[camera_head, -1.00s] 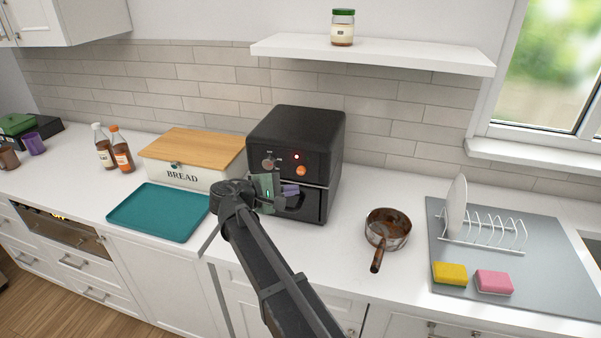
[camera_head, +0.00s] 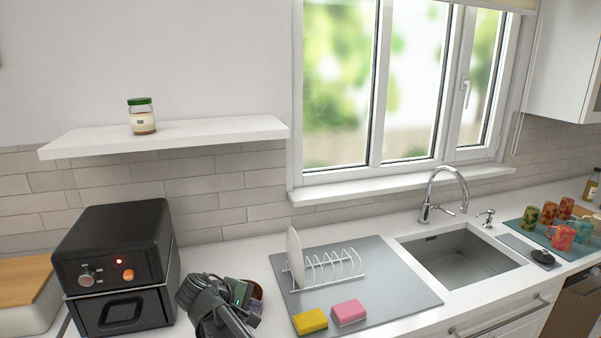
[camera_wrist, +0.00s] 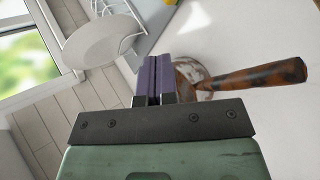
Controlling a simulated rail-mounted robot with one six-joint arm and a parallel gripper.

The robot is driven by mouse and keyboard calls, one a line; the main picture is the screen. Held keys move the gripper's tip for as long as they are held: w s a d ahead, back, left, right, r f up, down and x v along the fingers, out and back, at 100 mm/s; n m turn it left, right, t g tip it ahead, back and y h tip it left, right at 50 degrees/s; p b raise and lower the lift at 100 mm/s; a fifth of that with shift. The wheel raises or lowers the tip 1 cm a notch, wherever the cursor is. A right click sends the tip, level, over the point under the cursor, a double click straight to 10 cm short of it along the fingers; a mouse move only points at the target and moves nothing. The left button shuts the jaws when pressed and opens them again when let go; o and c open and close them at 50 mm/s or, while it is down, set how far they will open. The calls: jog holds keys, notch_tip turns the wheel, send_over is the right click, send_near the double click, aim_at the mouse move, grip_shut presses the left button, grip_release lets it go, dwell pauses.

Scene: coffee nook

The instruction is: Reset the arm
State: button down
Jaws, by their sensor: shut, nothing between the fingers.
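My gripper (camera_head: 256,298) is above the counter, between the black air fryer (camera_head: 118,262) and the grey drying mat (camera_head: 390,290). In the wrist view its two purple fingers (camera_wrist: 154,80) are pressed together with nothing between them.
A white dish rack (camera_head: 335,270) holds a plate (camera_head: 295,257). Yellow (camera_head: 310,321) and pink (camera_head: 349,312) sponges sit at the mat's front. The sink (camera_head: 455,265) and a tray of several mugs (camera_head: 540,230) are to the right. A shelf (camera_head: 200,133) carries a jar (camera_head: 142,117).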

jog(key=s+d+f+m+g+y, duration=0.2)
jog(key=s+d+m, duration=0.2)
jog(key=d, duration=0.6)
jog(key=s+d+f+m+g+y, duration=0.2)
jog(key=s+d+m+y, duration=0.1)
jog(key=d, duration=0.7)
jog(key=s+d+f+m+g+y, duration=0.2)
jog(key=s+d+m, duration=0.3)
jog(key=d, duration=0.5)
jog(key=shift+s+d, duration=0.4)
jog(key=shift+s, duration=0.3)
